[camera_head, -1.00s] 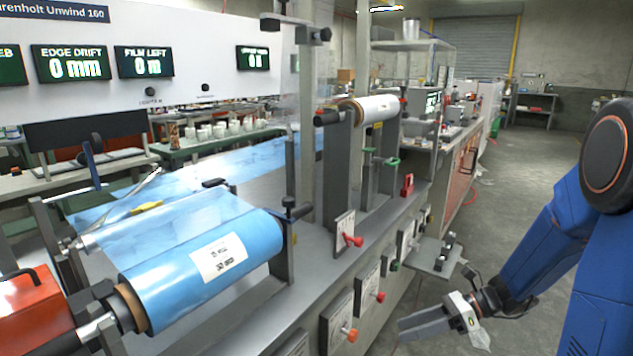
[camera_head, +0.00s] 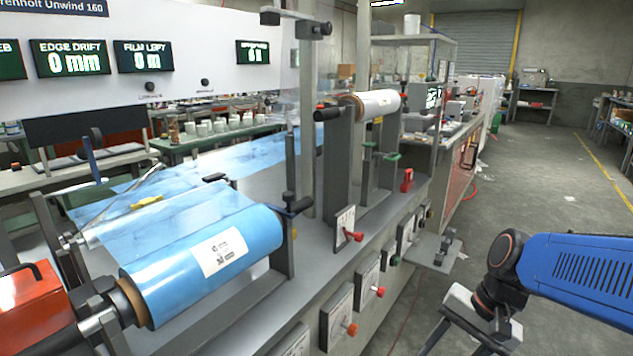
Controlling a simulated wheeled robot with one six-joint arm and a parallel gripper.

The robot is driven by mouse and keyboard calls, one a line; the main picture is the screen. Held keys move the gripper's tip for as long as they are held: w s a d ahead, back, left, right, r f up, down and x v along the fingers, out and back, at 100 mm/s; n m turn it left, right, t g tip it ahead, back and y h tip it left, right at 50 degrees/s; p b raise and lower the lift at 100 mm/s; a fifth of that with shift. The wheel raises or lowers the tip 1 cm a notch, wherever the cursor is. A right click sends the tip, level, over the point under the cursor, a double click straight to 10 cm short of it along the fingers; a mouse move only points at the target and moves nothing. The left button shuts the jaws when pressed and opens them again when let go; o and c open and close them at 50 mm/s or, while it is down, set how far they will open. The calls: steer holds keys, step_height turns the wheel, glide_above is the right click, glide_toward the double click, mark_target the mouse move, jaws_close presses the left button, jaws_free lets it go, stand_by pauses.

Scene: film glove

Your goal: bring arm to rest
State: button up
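My blue arm (camera_head: 578,275) reaches in from the right edge, its upper link nearly level in the picture. Its dark wrist bends down to my gripper (camera_head: 465,330) at the bottom right. The gripper has pale and dark parts, and its lower end is cut off by the bottom edge, so its opening cannot be judged. I see nothing held in the part that shows. The gripper appears in front of the grey floor, right of the machine's front panel, and apart from the film roll.
A blue film roll (camera_head: 190,275) lies on the unwind machine at left. A white roll (camera_head: 378,104) sits behind it. Knobbed plates (camera_head: 338,318) line the machine's front, and a small grey shelf (camera_head: 432,256) juts out near my gripper.

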steer(key=s+d+r+n+t+h, duration=0.3)
steer(key=s+d+r+n+t, duration=0.1)
steer(key=n, duration=0.3)
steer(key=shift+s+d+r+h, duration=0.15)
steer(key=shift+d+r+h, duration=0.2)
steer(key=shift+r, duration=0.25)
stand_by(1.0)
